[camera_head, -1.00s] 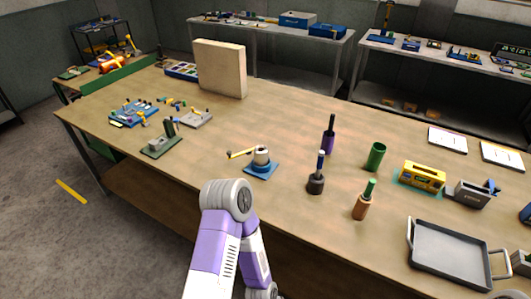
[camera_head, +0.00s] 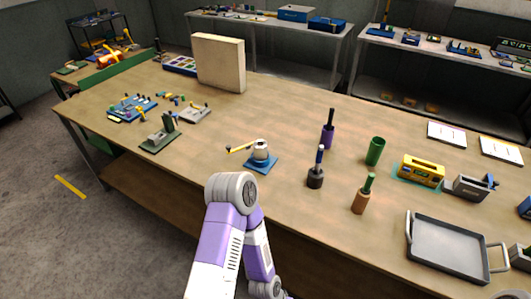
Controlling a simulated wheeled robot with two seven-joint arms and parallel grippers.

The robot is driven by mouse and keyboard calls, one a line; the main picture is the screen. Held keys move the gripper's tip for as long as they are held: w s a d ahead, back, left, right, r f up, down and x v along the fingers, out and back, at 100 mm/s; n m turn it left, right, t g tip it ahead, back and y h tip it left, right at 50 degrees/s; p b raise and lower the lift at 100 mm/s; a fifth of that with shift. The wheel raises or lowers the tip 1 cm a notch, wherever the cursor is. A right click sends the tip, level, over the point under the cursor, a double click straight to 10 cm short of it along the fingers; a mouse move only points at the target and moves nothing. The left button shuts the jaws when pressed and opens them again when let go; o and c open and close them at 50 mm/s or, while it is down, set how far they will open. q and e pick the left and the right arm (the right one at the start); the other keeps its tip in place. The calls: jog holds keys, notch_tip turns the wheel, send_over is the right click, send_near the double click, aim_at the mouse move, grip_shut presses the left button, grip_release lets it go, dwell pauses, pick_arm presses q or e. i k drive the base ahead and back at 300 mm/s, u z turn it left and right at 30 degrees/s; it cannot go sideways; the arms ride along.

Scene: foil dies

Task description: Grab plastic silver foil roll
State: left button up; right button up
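I cannot make out for certain a plastic silver foil roll. A small silver-white cylinder (camera_head: 261,148) sits on a blue base (camera_head: 261,164) near the middle of the table, with a yellow handle (camera_head: 240,147) sticking out to its left. I cannot tell whether it is the foil roll. One of my purple and white arms rises from the bottom edge and bends just in front of the table's near edge. No gripper fingers show, so both grippers are out of view.
Dark, purple and brown handled tools stand right of centre, near a green cup (camera_head: 375,151). A yellow box (camera_head: 420,171) and a grey tray (camera_head: 447,248) are at right. A beige block (camera_head: 219,62) stands at the back. The middle of the table (camera_head: 275,115) is clear.

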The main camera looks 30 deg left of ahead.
aim_at(260, 152)
jog(key=z, duration=2.2)
jog(key=k, duration=1.9)
jog(key=u, duration=2.3)
